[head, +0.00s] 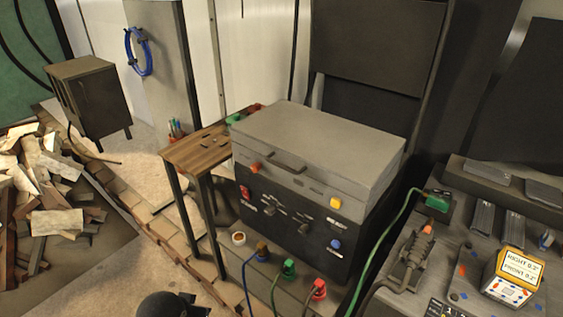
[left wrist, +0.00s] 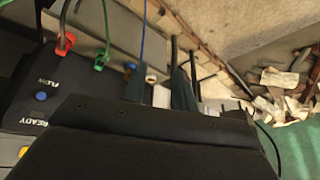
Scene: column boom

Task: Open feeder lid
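The feeder (head: 290,235) is a box with a black front panel and a grey lid (head: 320,140) on top. The lid lies flat and looks shut, with a handle (head: 275,180) on its front face. In the left wrist view the feeder's panel (left wrist: 60,90) shows inverted at the left, with FLOW and READY lettering. My left gripper (left wrist: 158,85) shows two dark fingers held apart, with nothing visibly gripped; it appears clear of the lid. My right gripper is in neither view.
Blue, green and red cable plugs (head: 289,268) stick out in front of the feeder. A small wooden table (head: 195,150) stands left of it. A bench with a yellow-and-white box (head: 512,275) is at right. Rubble (head: 50,200) lies at far left.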

